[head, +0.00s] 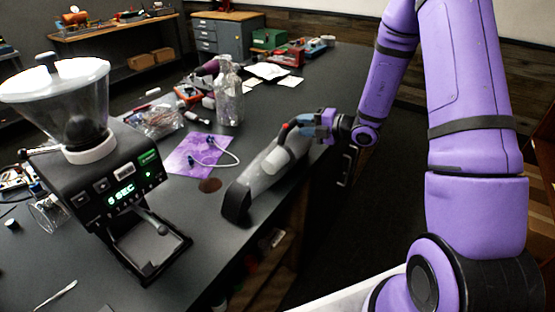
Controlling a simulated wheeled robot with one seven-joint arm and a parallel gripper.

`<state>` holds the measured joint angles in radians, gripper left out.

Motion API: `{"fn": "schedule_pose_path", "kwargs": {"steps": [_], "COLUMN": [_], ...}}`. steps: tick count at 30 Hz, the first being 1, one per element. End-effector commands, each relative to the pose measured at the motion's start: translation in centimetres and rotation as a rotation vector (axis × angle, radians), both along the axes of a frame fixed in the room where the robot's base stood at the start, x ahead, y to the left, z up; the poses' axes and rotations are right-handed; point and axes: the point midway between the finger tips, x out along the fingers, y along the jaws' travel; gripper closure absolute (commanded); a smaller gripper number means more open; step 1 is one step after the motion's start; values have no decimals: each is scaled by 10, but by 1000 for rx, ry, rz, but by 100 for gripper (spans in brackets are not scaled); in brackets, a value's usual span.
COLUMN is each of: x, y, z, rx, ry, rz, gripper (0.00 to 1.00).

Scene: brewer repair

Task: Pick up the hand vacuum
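The hand vacuum (266,166) lies near the right edge of the dark workbench, in the middle of the head view. It has a grey body, a black nozzle end toward the front left and a dark handle end with a red part toward the back right. My gripper (308,124) is at the handle end, reached in from the right by my purple arm. The gripper overlaps the handle in this view. Its fingers are small and partly hidden, so I cannot tell whether they touch or close on the handle.
A coffee grinder (118,195) with a clear hopper stands at the left. A purple sheet (190,155) with a white cable lies left of the vacuum. A clear bottle (228,97) stands behind it. The bench edge drops off just right of the vacuum. More tools lie farther back.

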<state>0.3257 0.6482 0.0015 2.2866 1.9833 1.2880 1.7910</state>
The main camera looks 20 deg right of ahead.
Motion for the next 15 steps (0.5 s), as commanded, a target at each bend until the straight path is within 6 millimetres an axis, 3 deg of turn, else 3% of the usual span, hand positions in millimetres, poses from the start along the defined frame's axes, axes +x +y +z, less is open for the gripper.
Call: {"fn": "schedule_pose_path", "kwargs": {"steps": [6, 15], "x": [21, 29], "y": [23, 29], "z": [-6, -8], "rx": [0, 0], "ry": [0, -1], "rz": [3, 0], "gripper": [68, 68]}}
